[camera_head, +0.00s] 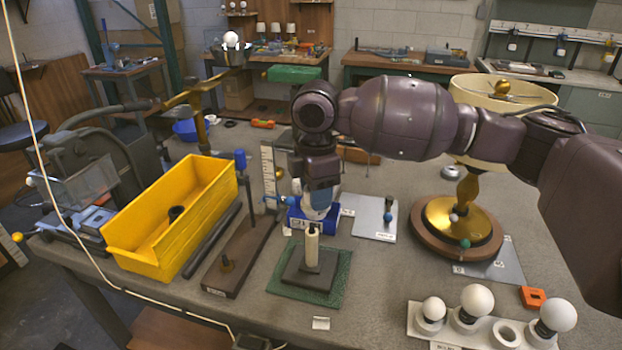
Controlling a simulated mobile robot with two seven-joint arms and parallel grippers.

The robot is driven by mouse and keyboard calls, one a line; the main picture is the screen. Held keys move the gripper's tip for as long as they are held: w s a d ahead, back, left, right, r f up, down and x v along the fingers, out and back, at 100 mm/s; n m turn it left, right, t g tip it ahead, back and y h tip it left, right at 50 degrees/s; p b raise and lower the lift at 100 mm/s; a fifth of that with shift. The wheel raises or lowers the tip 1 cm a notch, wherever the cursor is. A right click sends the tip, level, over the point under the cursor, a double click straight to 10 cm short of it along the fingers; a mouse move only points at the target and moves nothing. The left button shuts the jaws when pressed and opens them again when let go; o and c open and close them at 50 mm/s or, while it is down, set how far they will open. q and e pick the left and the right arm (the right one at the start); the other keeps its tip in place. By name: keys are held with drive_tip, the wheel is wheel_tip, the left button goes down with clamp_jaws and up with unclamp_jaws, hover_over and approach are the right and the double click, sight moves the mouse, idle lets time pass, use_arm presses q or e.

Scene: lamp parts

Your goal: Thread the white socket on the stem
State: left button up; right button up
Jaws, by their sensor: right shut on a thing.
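My right gripper (318,212) reaches in from the right and points down. It is shut on the white socket, a small pale piece at its fingertips that is mostly hidden by the fingers. Directly below stands the stem (312,246), a cream upright post on a dark square base (310,272). The base sits on a green mat (339,285). The fingertips are at or just above the stem's top; I cannot tell whether the socket touches it. My left gripper is not in view.
A yellow bin (165,232) and a brown wooden stand (238,262) are on the left. A lamp with a round wooden base (425,240) stands on the right. A white holder with several bulbs (462,327) is at the front right.

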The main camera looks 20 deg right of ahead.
drive_tip(key=r+n, duration=0.1)
drive_tip(key=w+r+n, duration=0.1)
drive_tip(key=n, duration=0.1)
drive_tip(key=shift+w+a, duration=0.15)
drive_tip(key=shift+w, duration=0.05)
drive_tip(key=shift+f+b, duration=1.05)
drive_tip(key=shift+f, duration=0.25)
drive_tip(key=shift+f+b, duration=0.85)
drive_tip(key=shift+f, duration=0.3)
drive_tip(key=shift+f, duration=0.3)
